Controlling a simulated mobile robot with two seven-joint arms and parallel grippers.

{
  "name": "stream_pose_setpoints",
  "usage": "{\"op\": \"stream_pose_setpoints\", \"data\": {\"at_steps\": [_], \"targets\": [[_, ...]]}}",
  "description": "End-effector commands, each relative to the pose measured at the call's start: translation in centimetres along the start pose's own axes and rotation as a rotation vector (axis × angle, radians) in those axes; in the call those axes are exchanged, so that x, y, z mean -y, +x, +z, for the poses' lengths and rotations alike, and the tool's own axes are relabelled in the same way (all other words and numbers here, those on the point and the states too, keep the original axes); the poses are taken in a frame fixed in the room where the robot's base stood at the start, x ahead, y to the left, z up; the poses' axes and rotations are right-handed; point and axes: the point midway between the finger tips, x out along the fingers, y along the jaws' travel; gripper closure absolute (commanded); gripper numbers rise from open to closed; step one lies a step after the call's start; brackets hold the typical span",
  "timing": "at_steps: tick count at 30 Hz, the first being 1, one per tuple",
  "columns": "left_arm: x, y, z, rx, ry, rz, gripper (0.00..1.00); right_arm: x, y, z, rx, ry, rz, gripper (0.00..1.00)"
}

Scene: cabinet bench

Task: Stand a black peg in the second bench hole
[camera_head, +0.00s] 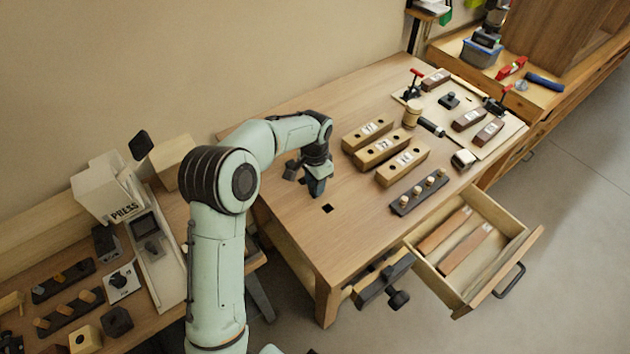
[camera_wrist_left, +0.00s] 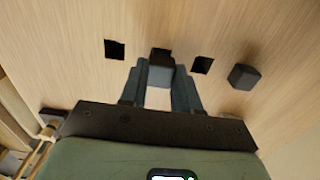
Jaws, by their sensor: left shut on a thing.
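My left gripper (camera_head: 316,190) is low over the left part of the wooden bench (camera_head: 345,235). In the left wrist view its fingers (camera_wrist_left: 161,85) are shut on a black peg (camera_wrist_left: 160,55). The peg is in line with two square bench holes, one to its left (camera_wrist_left: 115,49) and one to its right (camera_wrist_left: 202,64), both empty. I cannot tell whether its lower end is in a hole. Another black peg (camera_wrist_left: 243,76) stands upright at the right end of the row. In the head view one square hole (camera_head: 327,208) shows in front of the gripper. My right gripper is not in view.
Several wooden blocks with holes (camera_head: 381,152) and a dark strip with light pegs (camera_head: 419,192) are on the bench to the right. An open drawer (camera_head: 524,245) juts from the bench front. A side table with a white press (camera_head: 105,190) is at left.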

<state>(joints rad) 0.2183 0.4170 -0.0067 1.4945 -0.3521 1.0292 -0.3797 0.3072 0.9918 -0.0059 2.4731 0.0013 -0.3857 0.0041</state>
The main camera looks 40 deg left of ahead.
Motion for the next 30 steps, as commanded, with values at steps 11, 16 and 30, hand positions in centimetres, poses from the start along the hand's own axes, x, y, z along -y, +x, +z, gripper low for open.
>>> {"op": "stream_pose_setpoints", "data": {"at_steps": [11, 16, 30], "targets": [[0.00, 0.04, -0.02, 0.000, 0.000, 0.000, 1.00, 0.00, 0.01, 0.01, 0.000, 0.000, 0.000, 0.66], [-0.01, 0.40, 0.00, 0.000, 0.000, 0.000, 1.00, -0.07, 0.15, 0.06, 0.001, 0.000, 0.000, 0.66], [0.00, 0.76, -0.03, -0.001, 0.000, 0.000, 1.00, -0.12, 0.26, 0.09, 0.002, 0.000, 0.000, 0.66]]}}
